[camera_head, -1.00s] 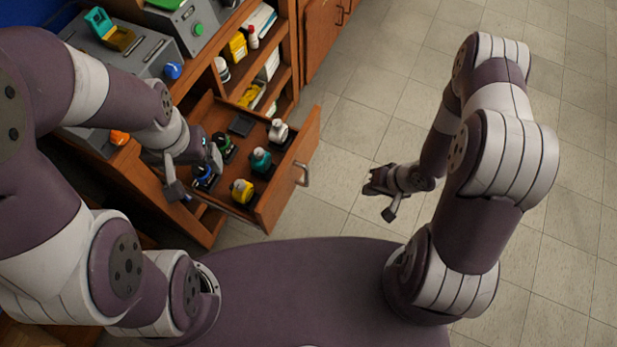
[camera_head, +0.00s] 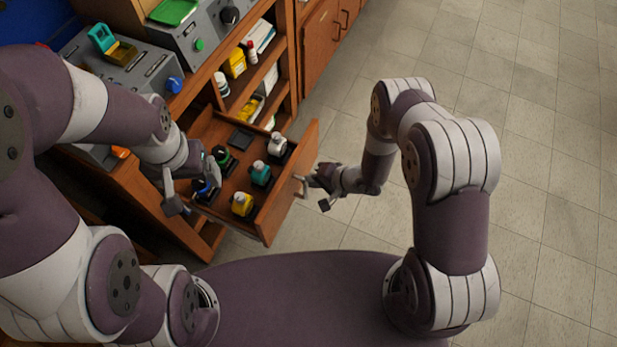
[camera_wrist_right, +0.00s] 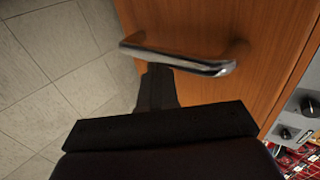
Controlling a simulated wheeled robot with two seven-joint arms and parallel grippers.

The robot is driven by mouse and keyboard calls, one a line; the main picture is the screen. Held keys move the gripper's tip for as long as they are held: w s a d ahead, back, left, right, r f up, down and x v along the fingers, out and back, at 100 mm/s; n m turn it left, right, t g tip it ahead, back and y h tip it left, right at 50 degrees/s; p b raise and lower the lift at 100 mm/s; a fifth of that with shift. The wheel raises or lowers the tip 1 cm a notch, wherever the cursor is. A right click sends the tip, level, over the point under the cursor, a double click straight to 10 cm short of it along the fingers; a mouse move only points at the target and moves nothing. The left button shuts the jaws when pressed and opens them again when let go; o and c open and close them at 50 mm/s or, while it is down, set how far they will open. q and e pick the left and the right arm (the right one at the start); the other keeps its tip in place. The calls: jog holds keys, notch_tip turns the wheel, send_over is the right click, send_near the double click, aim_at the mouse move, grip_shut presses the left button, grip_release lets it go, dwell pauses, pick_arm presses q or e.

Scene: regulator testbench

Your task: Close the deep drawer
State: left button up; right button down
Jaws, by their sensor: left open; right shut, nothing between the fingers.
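The deep drawer (camera_head: 291,196) is pulled out of the wooden cabinet, with several bottles inside, among them a yellow one (camera_head: 241,204) and a teal one (camera_head: 261,173). Its metal handle (camera_head: 300,186) is on the front, and shows large in the right wrist view (camera_wrist_right: 180,58). My right gripper (camera_head: 314,192) is in front of the drawer, close to the handle; its shut, empty fingers (camera_wrist_right: 157,85) appear just under the handle. I cannot tell whether they touch.
Shelves with a yellow bottle (camera_head: 235,63) and other items stand behind the drawer. Grey devices (camera_head: 125,68) sit on the bench top at the upper left. A closed cabinet door (camera_head: 322,45) is beyond. The tiled floor (camera_head: 540,130) to the right is clear.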

pick_arm(q)
jog(key=shift+s, duration=0.1)
pick_arm(e)
jog(key=shift+w+a, duration=0.2)
jog(key=shift+a, duration=0.2)
